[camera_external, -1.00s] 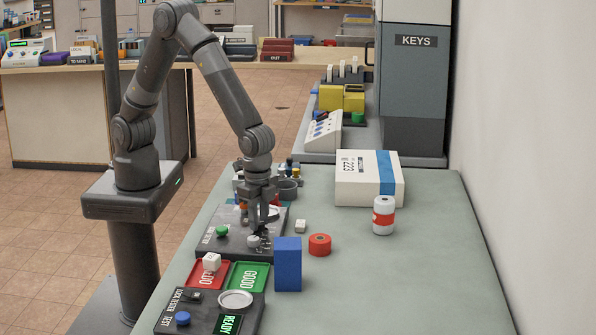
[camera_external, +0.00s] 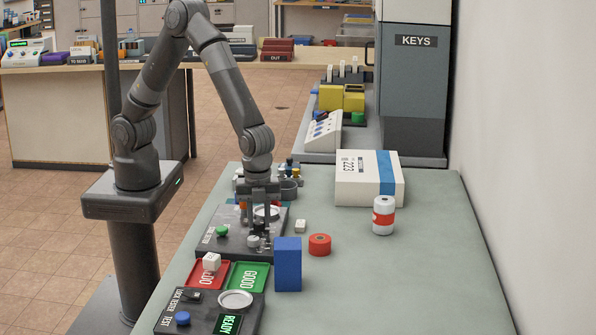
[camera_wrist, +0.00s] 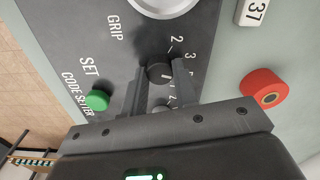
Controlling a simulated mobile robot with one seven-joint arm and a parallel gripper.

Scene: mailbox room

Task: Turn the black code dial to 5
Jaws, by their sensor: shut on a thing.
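The code setter (camera_external: 218,243) is a dark grey panel on the green table, with a green SET button (camera_wrist: 97,100). Its black code dial (camera_wrist: 159,72) shows between my fingers in the wrist view, with white numbers around its right side. A 2 and a 3 are readable; others are partly hidden by a finger. I cannot tell which number the dial points to. My gripper (camera_wrist: 161,84) is shut on the dial, one finger on each side. In the external view my gripper (camera_external: 257,229) is down at the panel and hides the dial.
A blue block (camera_external: 288,264) and a red roll (camera_external: 320,245) stand close to the right of the panel. Red (camera_external: 200,275) and green (camera_external: 248,278) trays and a lock tester (camera_external: 205,315) lie in front. The table's right side is mostly clear.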

